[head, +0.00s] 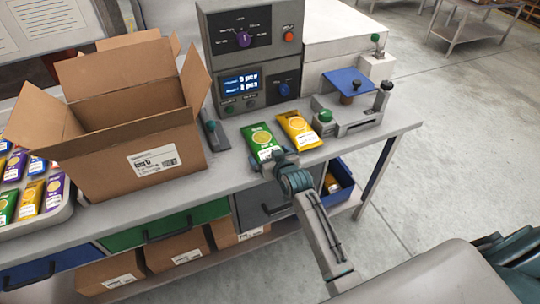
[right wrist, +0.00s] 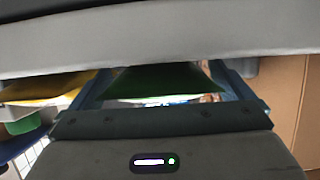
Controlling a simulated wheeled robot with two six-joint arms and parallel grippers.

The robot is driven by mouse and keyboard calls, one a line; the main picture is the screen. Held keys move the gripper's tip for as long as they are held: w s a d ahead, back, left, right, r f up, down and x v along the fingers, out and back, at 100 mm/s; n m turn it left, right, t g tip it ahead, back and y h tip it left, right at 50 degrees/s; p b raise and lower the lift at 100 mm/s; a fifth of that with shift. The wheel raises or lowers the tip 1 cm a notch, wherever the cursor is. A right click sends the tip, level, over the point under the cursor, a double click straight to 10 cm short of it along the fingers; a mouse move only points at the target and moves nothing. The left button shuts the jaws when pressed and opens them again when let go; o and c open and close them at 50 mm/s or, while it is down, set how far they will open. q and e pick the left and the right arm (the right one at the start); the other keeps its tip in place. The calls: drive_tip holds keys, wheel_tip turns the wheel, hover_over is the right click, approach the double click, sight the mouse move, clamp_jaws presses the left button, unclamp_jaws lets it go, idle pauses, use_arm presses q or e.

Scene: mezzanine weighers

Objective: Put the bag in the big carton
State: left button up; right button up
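A green bag (head: 262,142) with a yellow round print lies on the bench in front of the weigher, and a yellow-orange bag (head: 299,130) lies to its right. My right gripper (head: 279,158) is at the near end of the green bag. In the right wrist view, its two fingers stand wide apart with the green bag (right wrist: 165,80) between them; whether they press on it is hard to see. The big open carton (head: 140,158) stands to the left, its flaps up; its inner floor is hidden. My left gripper is not in view.
The grey weigher (head: 255,60) stands behind the bags. A fixture with a blue plate (head: 350,82) is to their right. A tray of several small bags (head: 60,212) is left of the carton. Drawers and small cartons (head: 175,250) are below the bench top.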

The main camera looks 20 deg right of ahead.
drive_tip(key=shift+s+r, duration=0.1)
drive_tip(key=shift+r, duration=0.1)
drive_tip(key=shift+s, duration=0.4)
drive_tip(key=b+v, duration=0.2)
drive_tip(key=v, duration=0.9)
drive_tip(key=shift+r, duration=0.15)
